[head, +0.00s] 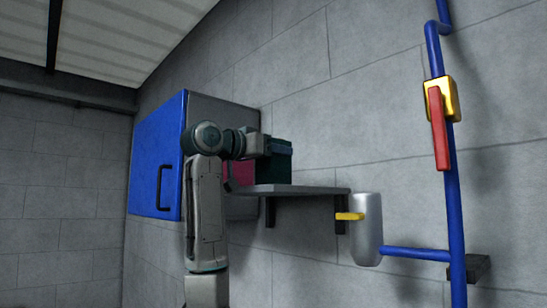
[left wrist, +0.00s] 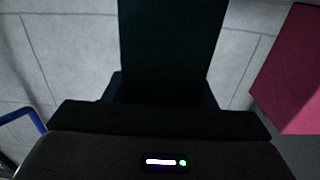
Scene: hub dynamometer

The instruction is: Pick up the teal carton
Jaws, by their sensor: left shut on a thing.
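The teal carton (head: 281,160) is a dark green-teal box at the wall shelf in the head view. Its lower edge is at the shelf top; I cannot tell whether it touches the shelf. My left gripper (head: 268,146) reaches it from the left and is shut on it, hiding part of its near side. In the left wrist view the carton (left wrist: 172,45) fills the middle, very dark, between the fingers. My right gripper is not in view.
The grey shelf (head: 310,189) sits on dark brackets. A magenta box (head: 242,173) stands left of the carton, partly behind my arm. A blue-doored cabinet (head: 156,150) is at left. Right are a silver cylinder (head: 366,232) with yellow lever, and blue pipe (head: 456,200) with red handle (head: 438,128).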

